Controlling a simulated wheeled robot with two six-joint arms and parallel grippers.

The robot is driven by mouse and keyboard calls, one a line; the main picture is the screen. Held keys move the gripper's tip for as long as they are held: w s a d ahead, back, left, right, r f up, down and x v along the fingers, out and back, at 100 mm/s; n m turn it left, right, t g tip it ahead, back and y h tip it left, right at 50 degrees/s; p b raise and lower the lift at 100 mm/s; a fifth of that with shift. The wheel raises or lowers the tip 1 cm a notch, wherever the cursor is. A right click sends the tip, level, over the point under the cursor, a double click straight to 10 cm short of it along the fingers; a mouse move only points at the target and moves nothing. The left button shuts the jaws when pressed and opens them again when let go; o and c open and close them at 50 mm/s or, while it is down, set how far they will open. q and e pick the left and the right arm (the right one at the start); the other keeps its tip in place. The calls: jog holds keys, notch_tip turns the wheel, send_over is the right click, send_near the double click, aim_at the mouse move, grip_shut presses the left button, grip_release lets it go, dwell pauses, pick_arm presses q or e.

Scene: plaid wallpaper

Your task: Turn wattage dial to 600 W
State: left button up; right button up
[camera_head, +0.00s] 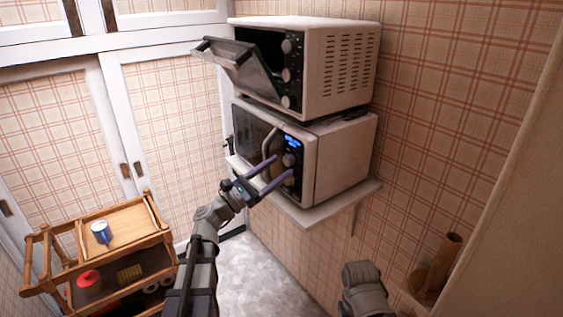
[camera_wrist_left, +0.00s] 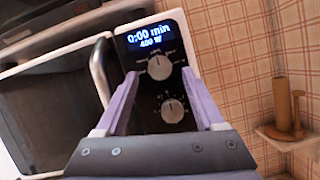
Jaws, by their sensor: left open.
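The microwave (camera_head: 343,160) stands on a wall shelf below a second oven. In the left wrist view its display (camera_wrist_left: 148,37) reads "0:00 min" and "400 W". Below the display are an upper dial (camera_wrist_left: 159,67) and a lower dial (camera_wrist_left: 172,110) on the black panel; their small markings are too blurred to read. My left gripper (camera_head: 282,165) is open in front of the panel. In the left wrist view its purple fingers are spread on either side of the upper dial, with no visible grip on it. My right gripper is out of view.
A toaster oven (camera_head: 340,70) with its door (camera_head: 238,63) hanging partly open sits above. The microwave's handle (camera_wrist_left: 101,72) is just left of my left fingers. The shelf (camera_head: 327,207) edge is below. A wooden cart (camera_head: 104,255) stands at the lower left.

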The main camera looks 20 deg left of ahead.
pick_arm(q)
jog(key=shift+x, duration=1)
grip_shut()
